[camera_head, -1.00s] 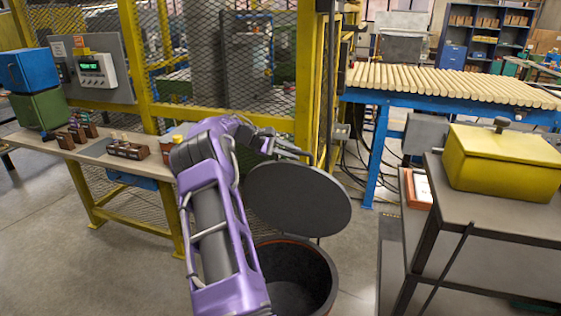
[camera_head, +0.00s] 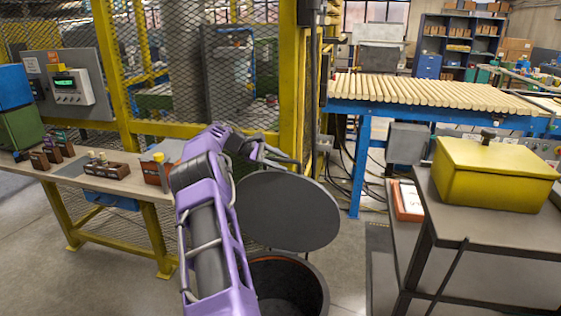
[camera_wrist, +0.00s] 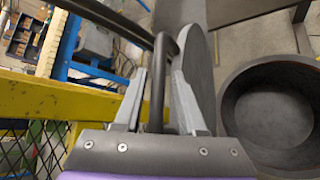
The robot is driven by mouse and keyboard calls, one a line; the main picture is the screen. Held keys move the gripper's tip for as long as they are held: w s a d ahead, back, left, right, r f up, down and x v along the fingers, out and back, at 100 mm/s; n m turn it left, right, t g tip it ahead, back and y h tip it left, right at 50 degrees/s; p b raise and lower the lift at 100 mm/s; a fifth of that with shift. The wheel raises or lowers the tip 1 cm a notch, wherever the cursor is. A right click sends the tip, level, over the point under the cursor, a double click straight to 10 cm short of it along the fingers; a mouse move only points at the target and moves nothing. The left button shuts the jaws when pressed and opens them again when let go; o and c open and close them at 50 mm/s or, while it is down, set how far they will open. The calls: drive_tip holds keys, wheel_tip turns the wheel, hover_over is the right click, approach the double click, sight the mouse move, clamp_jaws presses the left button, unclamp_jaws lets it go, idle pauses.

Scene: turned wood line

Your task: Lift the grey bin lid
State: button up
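The grey bin lid (camera_head: 288,212) is a flat round disc, raised and tilted steeply above the dark round bin (camera_head: 318,290). The bin's mouth is open, and its inside looks dark and empty where visible. In the wrist view the lid (camera_wrist: 202,75) shows nearly edge-on, with the open bin (camera_wrist: 270,115) to its right. My gripper (camera_wrist: 158,75) has its fingers on either side of the lid's dark bar handle (camera_wrist: 157,105) and appears shut on it. In the head view my gripper (camera_head: 282,160) is at the lid's upper edge, partly hidden by my arm.
A yellow mesh fence (camera_head: 215,131) stands behind the bin. A workbench (camera_head: 130,187) with small wooden holders is at left. A dark cart (camera_head: 490,215) bearing a yellow box (camera_head: 490,175) is at right. A blue-framed roller conveyor (camera_head: 430,95) is behind. Some floor is clear beside the bin.

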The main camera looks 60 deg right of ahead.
drive_tip(key=shift+o, duration=0.4)
drive_tip(key=shift+r, duration=0.1)
drive_tip(key=v, duration=1.7)
drive_tip(key=shift+a, duration=0.15)
drive_tip(key=shift+w, duration=0.15)
